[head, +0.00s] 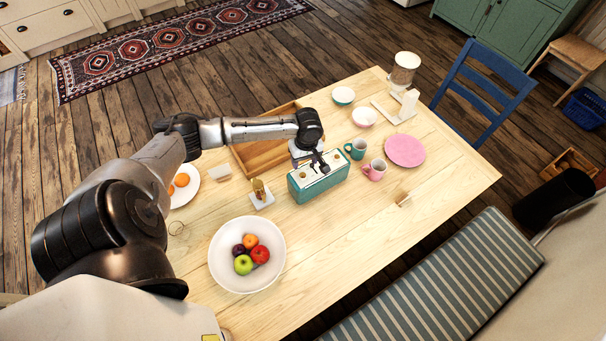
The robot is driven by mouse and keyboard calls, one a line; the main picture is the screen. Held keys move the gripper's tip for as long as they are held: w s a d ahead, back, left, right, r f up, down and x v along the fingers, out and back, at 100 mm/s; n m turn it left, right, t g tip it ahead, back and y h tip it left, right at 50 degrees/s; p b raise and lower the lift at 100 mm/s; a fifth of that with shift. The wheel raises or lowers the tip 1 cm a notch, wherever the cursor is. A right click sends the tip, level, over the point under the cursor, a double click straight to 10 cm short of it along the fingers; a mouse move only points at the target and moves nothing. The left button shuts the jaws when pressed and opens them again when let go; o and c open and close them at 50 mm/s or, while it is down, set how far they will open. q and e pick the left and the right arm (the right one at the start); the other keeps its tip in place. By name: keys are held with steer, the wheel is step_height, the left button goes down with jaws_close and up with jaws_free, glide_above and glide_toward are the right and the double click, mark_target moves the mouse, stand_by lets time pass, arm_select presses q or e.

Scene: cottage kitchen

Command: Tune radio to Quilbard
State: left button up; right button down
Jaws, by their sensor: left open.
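The radio (318,184) is a teal box with a pale top panel, standing on the wooden table. Small brownish knobs show on its top. The station markings are too small to read. My left gripper (316,166) is open and points down at the radio's top, close over the panel. I cannot tell whether its fingers touch a knob. Part of the top panel is hidden behind the gripper. My right gripper is not in view.
A brass item on a white base (261,194) stands left of the radio. A teal mug (355,149) and a pink mug (375,170) stand close on its right. A wooden tray (250,160) lies behind. A white fruit bowl (247,281) is at the front left.

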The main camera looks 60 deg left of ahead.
mark_target(303, 175)
arm_select(q)
steer(key=f, duration=0.8)
steer(key=shift+s+f+b, duration=0.2)
steer(key=shift+s+b, duration=0.05)
steer(key=shift+b, duration=0.05)
steer(key=c, duration=0.9)
